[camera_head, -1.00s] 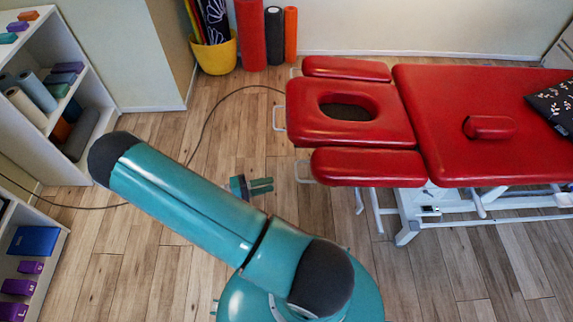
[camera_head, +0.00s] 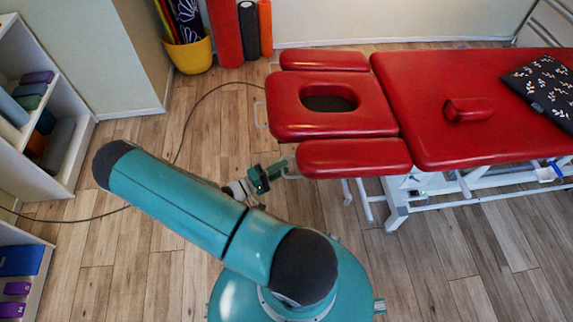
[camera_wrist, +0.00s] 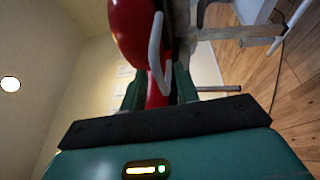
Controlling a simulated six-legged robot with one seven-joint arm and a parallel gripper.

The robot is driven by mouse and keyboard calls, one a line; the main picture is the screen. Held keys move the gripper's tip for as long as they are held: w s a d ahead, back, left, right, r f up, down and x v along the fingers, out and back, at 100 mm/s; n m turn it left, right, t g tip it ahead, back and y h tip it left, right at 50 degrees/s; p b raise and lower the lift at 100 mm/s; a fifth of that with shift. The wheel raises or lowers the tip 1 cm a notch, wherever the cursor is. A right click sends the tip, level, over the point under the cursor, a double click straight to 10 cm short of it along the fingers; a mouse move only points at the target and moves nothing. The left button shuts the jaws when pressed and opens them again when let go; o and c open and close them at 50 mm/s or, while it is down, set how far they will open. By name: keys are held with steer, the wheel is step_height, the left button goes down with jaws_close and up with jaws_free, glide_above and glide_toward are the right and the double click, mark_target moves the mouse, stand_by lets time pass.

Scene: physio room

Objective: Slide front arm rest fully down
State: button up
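The front arm rest (camera_head: 355,157) is the red padded bar nearest me at the left end of the red treatment table. A pale wire handle (camera_head: 290,172) sticks out from its left end. In the wrist view, the handle (camera_wrist: 156,60) shows as a bent white loop between the green fingers of my gripper (camera_wrist: 158,88), with red padding (camera_wrist: 130,30) beyond. The fingers look apart, with space around the handle. Whether either finger touches it is unclear.
The head rest (camera_head: 290,120) with its face hole and the far arm rest (camera_head: 325,60) lie behind. White table legs (camera_head: 395,205) stand below right. A dark cable (camera_head: 183,140) crosses the floor. Shelves (camera_head: 50,150) stand left; the floor at front right is clear.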

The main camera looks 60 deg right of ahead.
steer(key=x, duration=0.2)
steer(key=shift+s+d, duration=0.1)
steer(key=shift+d, duration=0.3)
jaws_close()
steer(key=shift+f, duration=0.1)
step_height(320, 180, down, 16)
steer(key=w+a, duration=0.1)
steer(key=shift+a+f, duration=0.15)
steer(key=shift+a, duration=0.05)
steer(key=shift+w, duration=0.2)
